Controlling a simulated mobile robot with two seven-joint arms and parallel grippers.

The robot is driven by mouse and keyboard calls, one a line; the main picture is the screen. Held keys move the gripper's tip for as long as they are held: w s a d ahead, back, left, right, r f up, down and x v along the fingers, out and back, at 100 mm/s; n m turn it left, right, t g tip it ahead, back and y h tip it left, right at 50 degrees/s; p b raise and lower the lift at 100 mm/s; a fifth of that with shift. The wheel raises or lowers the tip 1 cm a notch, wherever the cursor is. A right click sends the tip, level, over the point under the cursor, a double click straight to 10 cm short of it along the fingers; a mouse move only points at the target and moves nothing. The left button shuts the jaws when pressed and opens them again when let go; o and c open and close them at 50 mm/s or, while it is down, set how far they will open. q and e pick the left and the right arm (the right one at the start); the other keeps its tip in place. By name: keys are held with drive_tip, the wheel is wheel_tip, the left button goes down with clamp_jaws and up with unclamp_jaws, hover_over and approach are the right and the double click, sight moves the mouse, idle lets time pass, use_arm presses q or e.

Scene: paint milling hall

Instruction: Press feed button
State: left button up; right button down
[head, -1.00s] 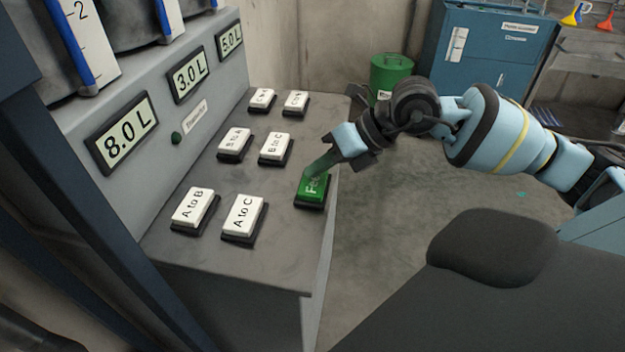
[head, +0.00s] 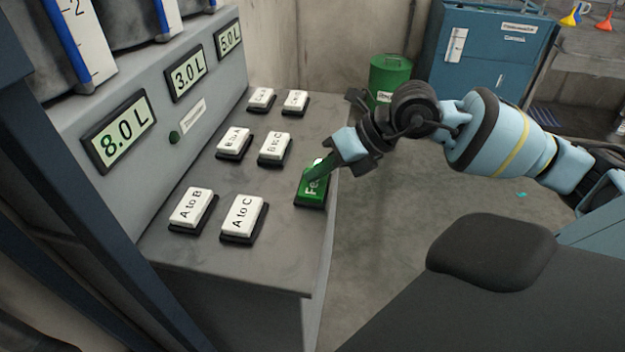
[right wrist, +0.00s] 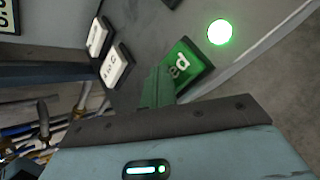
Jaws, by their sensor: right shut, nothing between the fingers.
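The green feed button (head: 312,192) sits in a black base at the right edge of the sloped grey console. Its white lettering is partly hidden by my right gripper (head: 311,181), whose green fingers are shut and empty. The fingertips are at the upper left part of the button and appear to touch it. In the right wrist view the feed button (right wrist: 187,66) shows "ed" beside the shut fingers (right wrist: 158,84). A round white-green light (right wrist: 220,32) glows on the console beyond the button. My left gripper is not in view.
Several white transfer buttons, among them "A to C" (head: 243,216) and "A to B" (head: 192,205), stand left of the feed button. Displays read 8.0 L (head: 120,131), 3.0 L (head: 187,77) and 5.0 L (head: 230,40). A green bin (head: 389,78) and a blue cabinet (head: 485,60) stand behind.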

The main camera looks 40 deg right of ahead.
sight(320, 182)
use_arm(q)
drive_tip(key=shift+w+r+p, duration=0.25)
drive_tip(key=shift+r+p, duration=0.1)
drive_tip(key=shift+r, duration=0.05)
use_arm(e)
drive_tip(key=shift+r, duration=0.6)
